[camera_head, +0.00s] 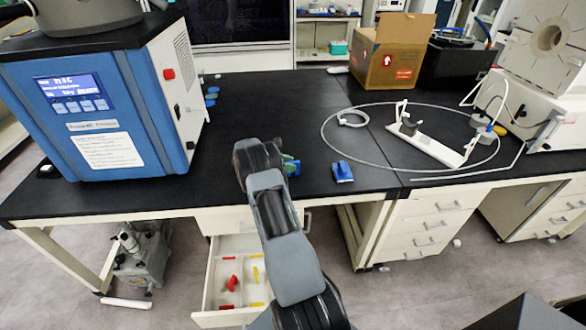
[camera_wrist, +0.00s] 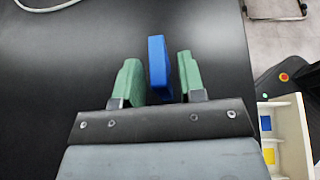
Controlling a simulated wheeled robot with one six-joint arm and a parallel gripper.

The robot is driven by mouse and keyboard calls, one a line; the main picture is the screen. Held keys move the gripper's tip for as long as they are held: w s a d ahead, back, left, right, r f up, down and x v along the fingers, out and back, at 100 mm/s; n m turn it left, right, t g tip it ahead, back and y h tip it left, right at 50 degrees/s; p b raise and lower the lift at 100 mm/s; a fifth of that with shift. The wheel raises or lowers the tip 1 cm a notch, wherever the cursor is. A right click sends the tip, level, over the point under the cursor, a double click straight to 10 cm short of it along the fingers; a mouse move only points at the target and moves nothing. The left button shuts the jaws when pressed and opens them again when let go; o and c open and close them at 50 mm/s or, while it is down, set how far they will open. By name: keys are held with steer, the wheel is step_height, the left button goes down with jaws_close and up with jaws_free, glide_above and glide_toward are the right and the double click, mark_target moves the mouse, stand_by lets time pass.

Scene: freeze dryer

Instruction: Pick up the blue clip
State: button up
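The blue clip (camera_head: 342,172) lies on the black bench top near its front edge, just right of my gripper (camera_head: 291,166) in the head view. In the wrist view the blue clip (camera_wrist: 158,62) shows as a narrow blue block between the two green fingers of my gripper (camera_wrist: 157,75). In the head view the fingers are partly hidden behind my wrist. The clip's height relative to the fingers is hard to tell.
A blue and white machine (camera_head: 95,110) stands on the left of the bench (camera_head: 255,110). A looped hose (camera_head: 330,135) and a white stand (camera_head: 430,148) lie to the right. A cardboard box (camera_head: 385,68) stands behind. An open drawer (camera_head: 215,280) with small coloured items is below the front edge.

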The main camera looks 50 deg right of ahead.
jaws_close()
steer(key=shift+r, duration=0.15)
